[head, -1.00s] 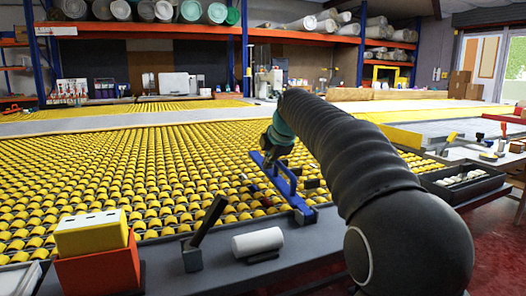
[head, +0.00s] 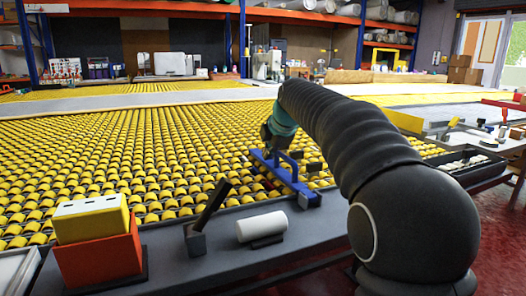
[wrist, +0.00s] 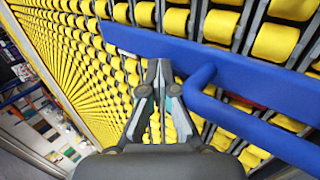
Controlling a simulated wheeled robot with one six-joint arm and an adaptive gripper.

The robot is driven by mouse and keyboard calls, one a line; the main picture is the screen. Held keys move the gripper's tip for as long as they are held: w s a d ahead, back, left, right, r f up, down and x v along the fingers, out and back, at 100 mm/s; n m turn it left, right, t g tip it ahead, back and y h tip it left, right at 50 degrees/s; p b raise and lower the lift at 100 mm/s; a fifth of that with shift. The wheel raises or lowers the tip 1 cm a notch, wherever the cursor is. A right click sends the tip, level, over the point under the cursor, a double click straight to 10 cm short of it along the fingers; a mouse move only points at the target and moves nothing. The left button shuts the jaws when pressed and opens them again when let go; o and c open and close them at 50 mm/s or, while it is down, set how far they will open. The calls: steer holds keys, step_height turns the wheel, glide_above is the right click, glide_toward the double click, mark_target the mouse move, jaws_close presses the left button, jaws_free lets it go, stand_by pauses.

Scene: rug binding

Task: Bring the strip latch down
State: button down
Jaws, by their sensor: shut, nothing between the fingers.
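A long blue bar (head: 285,178) with a raised blue handle lies over the yellow roller bed, its near end at the dark table edge. In the wrist view the blue bar (wrist: 225,70) runs across the upper right, with its handle (wrist: 240,125) in front. My gripper (wrist: 159,66) is shut and empty, to the left of the handle and close to the bar; whether it touches is unclear. My arm hides part of it in the head view. A black lever (head: 213,200) tilts up from a grey block on the front ledge. Which part is the strip latch is not labelled.
A white roll (head: 262,227) lies on the front ledge (head: 165,250), right of the lever. A red box with a yellow-and-white block (head: 92,220) stands at the left. A dark tray (head: 462,170) is at the right. Shelves stand at the back.

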steer(key=r+p, duration=0.1)
steer(key=d+r+p, duration=0.1)
steer(key=r+p, duration=0.1)
steer(key=r, duration=0.1)
steer(key=shift+w+d, duration=0.1)
steer(key=shift+d, duration=0.15)
step_height(320, 180, up, 10)
steer(key=a, duration=0.1)
steer(key=shift+a, duration=0.35)
steer(key=shift+w, duration=0.1)
